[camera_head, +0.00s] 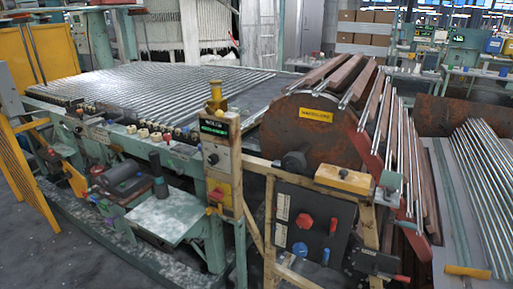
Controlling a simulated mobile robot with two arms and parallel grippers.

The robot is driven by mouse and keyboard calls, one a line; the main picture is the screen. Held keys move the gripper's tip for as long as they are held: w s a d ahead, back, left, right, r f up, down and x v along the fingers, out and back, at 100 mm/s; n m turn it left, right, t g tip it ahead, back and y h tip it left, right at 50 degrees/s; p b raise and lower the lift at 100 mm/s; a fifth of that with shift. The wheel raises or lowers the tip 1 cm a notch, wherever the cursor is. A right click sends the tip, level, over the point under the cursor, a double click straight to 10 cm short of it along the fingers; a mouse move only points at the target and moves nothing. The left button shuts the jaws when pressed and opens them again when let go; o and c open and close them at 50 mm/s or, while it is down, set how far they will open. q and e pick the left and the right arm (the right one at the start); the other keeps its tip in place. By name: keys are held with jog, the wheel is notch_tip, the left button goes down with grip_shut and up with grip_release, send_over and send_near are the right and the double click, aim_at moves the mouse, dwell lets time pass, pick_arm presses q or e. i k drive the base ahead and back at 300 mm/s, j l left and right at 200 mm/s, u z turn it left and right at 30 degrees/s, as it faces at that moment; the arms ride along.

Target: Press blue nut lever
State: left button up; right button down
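A black control panel (316,206) is mounted on a wooden frame in front of the large rusty drum. A round blue nut-like knob (299,249) sits low on the panel, and a smaller blue piece (325,257) is just to its right. A red knob (304,220) is above them, with a small red piece (333,225) beside it. I cannot tell which blue part is the lever, or its exact position. Neither of my grippers shows in the head view.
A rusty drum (308,135) with slats and glass tubes stands behind the panel. A wooden post with a display (214,129) rises left of it. A red-tipped handle (401,278) sticks out at lower right. A tube-covered table (150,95) fills the back left. Floor shows at lower left.

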aim_at(325, 262)
jog(key=i+l, duration=0.15)
jog(key=i, duration=0.2)
jog(key=i+l, duration=0.2)
jog(key=i, duration=0.2)
jog(key=i+l, duration=0.15)
jog(key=i, duration=0.2)
